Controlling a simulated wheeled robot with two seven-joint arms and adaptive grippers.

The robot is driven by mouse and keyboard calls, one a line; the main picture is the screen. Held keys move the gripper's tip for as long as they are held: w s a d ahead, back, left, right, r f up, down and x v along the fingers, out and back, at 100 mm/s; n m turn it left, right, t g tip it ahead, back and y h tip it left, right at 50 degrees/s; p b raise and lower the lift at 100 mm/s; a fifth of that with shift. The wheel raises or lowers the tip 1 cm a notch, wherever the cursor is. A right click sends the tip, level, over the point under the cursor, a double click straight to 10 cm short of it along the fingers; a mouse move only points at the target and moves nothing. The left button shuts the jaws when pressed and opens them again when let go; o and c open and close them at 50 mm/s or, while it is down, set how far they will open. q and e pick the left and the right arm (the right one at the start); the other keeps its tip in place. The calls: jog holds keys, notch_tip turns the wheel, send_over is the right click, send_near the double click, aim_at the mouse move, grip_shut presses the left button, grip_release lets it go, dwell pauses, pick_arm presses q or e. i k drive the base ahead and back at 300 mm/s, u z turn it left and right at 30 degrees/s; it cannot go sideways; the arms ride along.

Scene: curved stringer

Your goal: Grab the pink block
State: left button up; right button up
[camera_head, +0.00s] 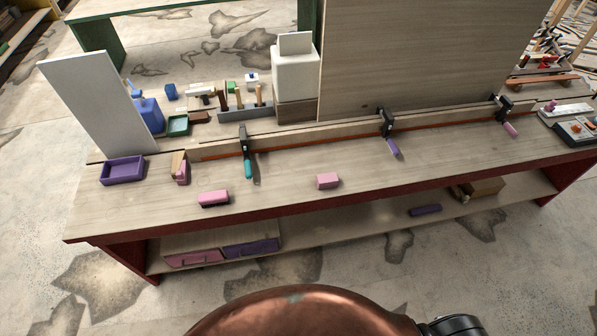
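A pink block (328,181) lies on the wooden workbench (290,200), near the middle of its front part. A second pink block (213,198), with a dark lower side, lies to its left near the front edge. A third, smaller pink piece (181,173) stands against a tan wooden piece (177,160) farther left. Nothing touches the first two blocks. Neither of my grippers is in view; only a rounded copper part and a dark joint of my own body show at the bottom.
A purple tray (123,170) sits at the bench's left. Clamps with teal (248,168) and purple (394,148) handles hold a long wooden strip (310,134) behind the blocks. A lower shelf (340,225) holds pink and purple items. The bench front right of the middle block is clear.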

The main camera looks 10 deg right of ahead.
aim_at(327, 180)
jog(key=i, duration=1.05)
jog(key=z, duration=0.75)
